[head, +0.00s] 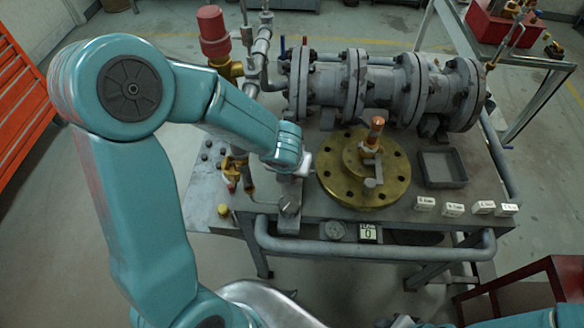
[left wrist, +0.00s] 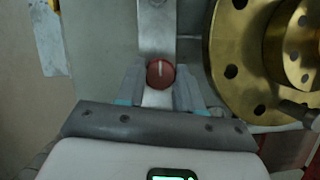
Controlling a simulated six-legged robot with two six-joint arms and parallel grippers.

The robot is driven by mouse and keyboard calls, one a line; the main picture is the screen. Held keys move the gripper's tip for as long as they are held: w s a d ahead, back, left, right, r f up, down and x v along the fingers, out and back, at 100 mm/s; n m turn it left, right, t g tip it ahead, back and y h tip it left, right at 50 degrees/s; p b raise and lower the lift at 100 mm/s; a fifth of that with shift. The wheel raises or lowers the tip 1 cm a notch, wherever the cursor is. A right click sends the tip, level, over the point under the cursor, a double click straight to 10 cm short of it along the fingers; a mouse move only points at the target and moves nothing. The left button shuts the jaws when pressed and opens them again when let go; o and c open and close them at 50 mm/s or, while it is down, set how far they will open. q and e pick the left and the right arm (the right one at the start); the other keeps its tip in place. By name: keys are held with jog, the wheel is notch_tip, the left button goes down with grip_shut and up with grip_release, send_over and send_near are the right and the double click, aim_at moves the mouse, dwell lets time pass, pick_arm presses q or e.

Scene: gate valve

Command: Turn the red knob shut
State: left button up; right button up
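The round red knob (left wrist: 160,73) shows in the left wrist view with a white line running nearly up and down its face. It sits on a grey metal strip (left wrist: 157,30). My left gripper (left wrist: 160,86) has one finger on each side of the knob, and the knob nearly fills the gap. I cannot tell whether the fingers press on it. In the head view, my left gripper (head: 301,168) is low over the bench, left of the brass flange, and hides the knob. My right gripper is out of view.
The brass flange (head: 334,181) with an orange-topped fitting (head: 375,130) stands close right of the gripper. A flanged grey pipe (head: 380,82) lies behind it. A red-capped valve (head: 212,28) rises at back left. A square tray (head: 442,168) and small labelled blocks (head: 452,210) are right.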

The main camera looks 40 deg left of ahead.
pick_arm(q)
jog(key=o, duration=0.4)
jog(key=shift+r, duration=0.1)
jog(key=p+v, duration=0.6)
jog(key=v, duration=1)
jog(key=shift+s+p, duration=0.15)
jog(key=shift+p, duration=0.2)
